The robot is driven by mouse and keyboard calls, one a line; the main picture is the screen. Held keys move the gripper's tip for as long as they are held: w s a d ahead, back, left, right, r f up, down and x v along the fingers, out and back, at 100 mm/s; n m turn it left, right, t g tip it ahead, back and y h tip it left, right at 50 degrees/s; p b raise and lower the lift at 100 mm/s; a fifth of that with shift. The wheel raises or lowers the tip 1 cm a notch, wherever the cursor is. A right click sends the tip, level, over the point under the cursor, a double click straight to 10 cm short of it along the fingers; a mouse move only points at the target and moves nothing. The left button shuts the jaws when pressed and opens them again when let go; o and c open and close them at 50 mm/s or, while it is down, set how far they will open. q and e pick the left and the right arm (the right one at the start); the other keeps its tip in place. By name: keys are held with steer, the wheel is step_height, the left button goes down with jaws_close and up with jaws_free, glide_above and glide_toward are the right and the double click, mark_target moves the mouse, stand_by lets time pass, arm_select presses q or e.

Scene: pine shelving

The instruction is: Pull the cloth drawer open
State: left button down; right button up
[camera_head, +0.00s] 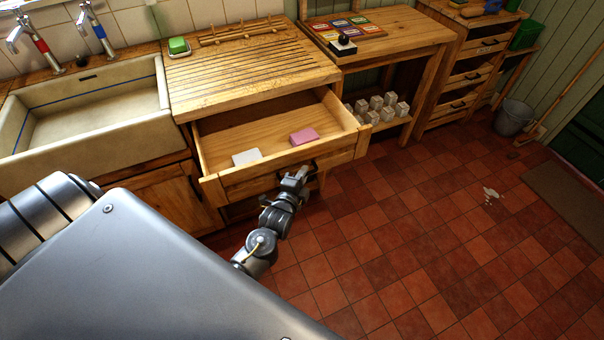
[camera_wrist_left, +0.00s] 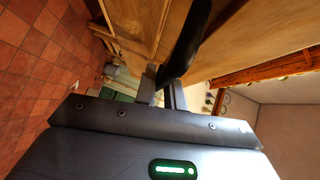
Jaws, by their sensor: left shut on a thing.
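The cloth drawer (camera_head: 268,150) stands pulled out from under the ribbed wooden drainboard in the head view. A white cloth or block (camera_head: 247,157) and a pink one (camera_head: 304,136) lie inside it. My left gripper (camera_head: 297,176) is at the middle of the drawer front, shut on its dark handle (camera_head: 312,168). In the left wrist view the dark handle (camera_wrist_left: 186,40) rises between the gripper's fingers, close to the wooden drawer front (camera_wrist_left: 140,22). The fingers partly hide the handle in the head view. My right gripper is in neither view.
A stone sink (camera_head: 95,110) is left of the drainboard (camera_head: 250,58), which carries a green dish (camera_head: 179,47). An open table (camera_head: 400,40) with several pale blocks on its lower shelf stands to the right.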

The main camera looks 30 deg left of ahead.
arm_select(q)
steer(key=c, duration=1.5)
jaws_free()
steer(key=shift+s, duration=0.1)
steer(key=b+v, duration=0.1)
steer(key=v, duration=0.9)
steer(key=shift+s, duration=0.25)
steer(key=s+d+f+n+g+h, duration=0.15)
steer(key=s+f+n+g, duration=0.35)
steer(key=f, duration=0.8)
steer(key=s+d+f+n+g+h, duration=0.15)
steer(key=s+d+f+n, duration=0.35)
steer(key=f, duration=0.9)
steer(key=s+a+f+g, duration=0.2)
steer(key=s+f, duration=0.3)
steer(key=s, duration=0.3)
steer(key=s+a+f+n+g, duration=0.1)
steer(key=s+a+f+g, duration=0.1)
steer(key=s+f, duration=0.4)
steer(key=s+a+f+n+g, duration=0.1)
steer(key=s+f+g, duration=0.3)
steer(key=s, duration=0.8)
steer(key=shift+s+a+f+g, duration=0.1)
steer(key=shift+a+f+g, duration=0.15)
steer(key=shift+f, duration=0.25)
steer(key=shift+s+a+f+g, duration=0.1)
steer(key=shift+a+f, duration=0.25)
steer(key=shift+f, duration=0.15)
